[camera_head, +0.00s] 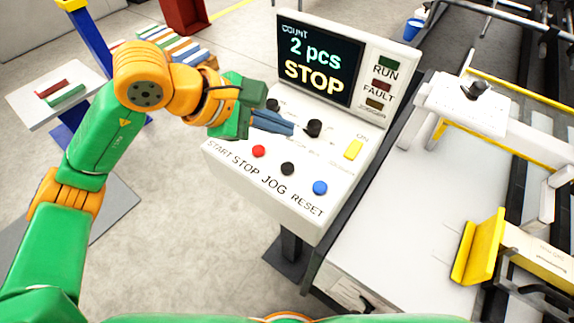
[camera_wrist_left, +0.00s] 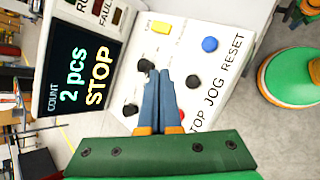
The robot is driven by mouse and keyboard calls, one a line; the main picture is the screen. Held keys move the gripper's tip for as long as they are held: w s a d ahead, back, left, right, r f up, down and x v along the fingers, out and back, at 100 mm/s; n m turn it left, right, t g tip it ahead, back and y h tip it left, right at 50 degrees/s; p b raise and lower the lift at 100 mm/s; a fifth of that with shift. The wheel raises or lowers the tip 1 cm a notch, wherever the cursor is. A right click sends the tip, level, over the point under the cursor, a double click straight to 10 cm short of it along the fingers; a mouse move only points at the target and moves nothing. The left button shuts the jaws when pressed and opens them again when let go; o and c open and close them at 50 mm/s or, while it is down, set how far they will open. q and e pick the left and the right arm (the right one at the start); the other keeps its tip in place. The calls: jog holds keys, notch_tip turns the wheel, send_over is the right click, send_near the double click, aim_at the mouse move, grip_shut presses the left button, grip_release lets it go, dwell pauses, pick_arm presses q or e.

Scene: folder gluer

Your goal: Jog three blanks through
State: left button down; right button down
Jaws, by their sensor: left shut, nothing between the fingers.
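The white control console (camera_head: 300,208) stands in the middle of the head view. Its screen (camera_head: 320,62) reads COUNT 2 pcs and STOP. The black JOG button (camera_head: 288,169) is on the lower panel, between the red button (camera_head: 259,151) and the blue RESET button (camera_head: 320,187). My left gripper (camera_head: 292,129) is shut and empty, above the panel near the black knobs. In the left wrist view the blue-grey fingers (camera_wrist_left: 165,82) are together, and the black JOG button (camera_wrist_left: 193,82) shows to their right. The fingers partly hide the red button. My right gripper is not in view.
The machine's white feed table (camera_head: 400,215) with a yellow guide (camera_head: 478,247) lies right of the console. A yellow switch (camera_head: 353,149) is on the panel. A small white table (camera_head: 55,92) with coloured pieces stands at the left. A blue cup (camera_head: 412,28) is at the back.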

aim_at(282, 168)
pick_arm(q)
notch_tip(282, 168, down, 8)
jog(key=b, duration=0.5)
jog(key=shift+r, duration=0.2)
dwell(1.5)
jog(key=shift+f+b, duration=0.4)
jog(key=shift+b, duration=0.4)
jog(key=shift+f+b, duration=0.45)
jog(key=shift+b, duration=0.15)
dwell(0.5)
jog(key=shift+r+p, duration=0.55)
jog(key=shift+r, duration=0.35)
